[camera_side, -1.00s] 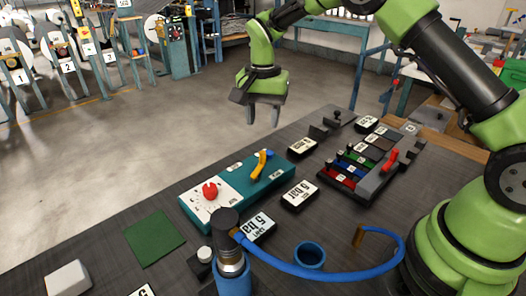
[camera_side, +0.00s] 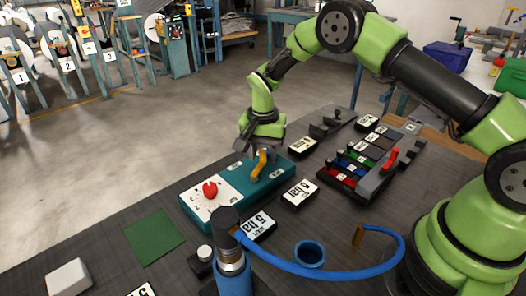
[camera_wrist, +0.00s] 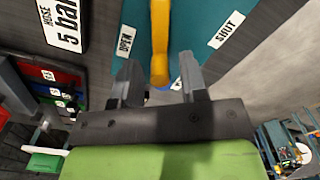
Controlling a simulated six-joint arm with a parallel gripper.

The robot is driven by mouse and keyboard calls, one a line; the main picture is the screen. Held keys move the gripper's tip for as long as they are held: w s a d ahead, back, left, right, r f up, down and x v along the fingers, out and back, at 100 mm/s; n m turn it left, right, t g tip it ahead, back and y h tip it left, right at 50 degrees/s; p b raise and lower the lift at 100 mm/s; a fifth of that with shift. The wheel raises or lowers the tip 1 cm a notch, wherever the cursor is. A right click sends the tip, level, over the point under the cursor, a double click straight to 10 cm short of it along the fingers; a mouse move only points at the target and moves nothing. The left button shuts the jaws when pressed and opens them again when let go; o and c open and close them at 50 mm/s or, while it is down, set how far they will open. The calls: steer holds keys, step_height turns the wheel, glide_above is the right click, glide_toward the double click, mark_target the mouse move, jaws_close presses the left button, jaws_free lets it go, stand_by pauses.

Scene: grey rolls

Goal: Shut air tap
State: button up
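The air tap is a yellow lever (camera_side: 259,164) on a teal panel (camera_side: 236,187) that also bears a red knob (camera_side: 210,189) on a white dial. My gripper (camera_side: 262,155) is low over the panel, at the lever. In the wrist view the yellow lever (camera_wrist: 160,40) lies between my two open fingers (camera_wrist: 158,82), with a gap on each side. Labels "OPEN" (camera_wrist: 125,38) and "SHUT" (camera_wrist: 227,30) stand on either side of the lever. The lever's pivot is partly hidden in the side view.
Black label blocks (camera_side: 300,192) stand in front of the panel. A rack with coloured slots and a red lever (camera_side: 390,158) is to the right.

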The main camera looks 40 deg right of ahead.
jaws_close()
steer(key=shift+w, duration=0.1)
steer(key=n, duration=0.2)
steer(key=w+a+n, duration=0.1)
steer(key=n, duration=0.1)
steer(key=shift+w+a, duration=0.1)
steer(key=shift+w, duration=0.1)
steer(key=n, duration=0.1)
steer(key=a+n, duration=0.1)
steer(key=n, duration=0.1)
steer(key=shift+w, duration=0.4)
steer(key=n, duration=0.1)
steer(key=a+n, duration=0.1)
steer(key=n, duration=0.2)
steer(key=shift+w+a, duration=0.25)
steer(key=shift+a, duration=0.05)
steer(key=shift+a+n, duration=0.25)
steer(key=shift+n, duration=0.4)
steer(key=shift+a+n, duration=0.2)
steer(key=shift+n, duration=0.45)
steer(key=shift+o, duration=0.8)
jaws_free()
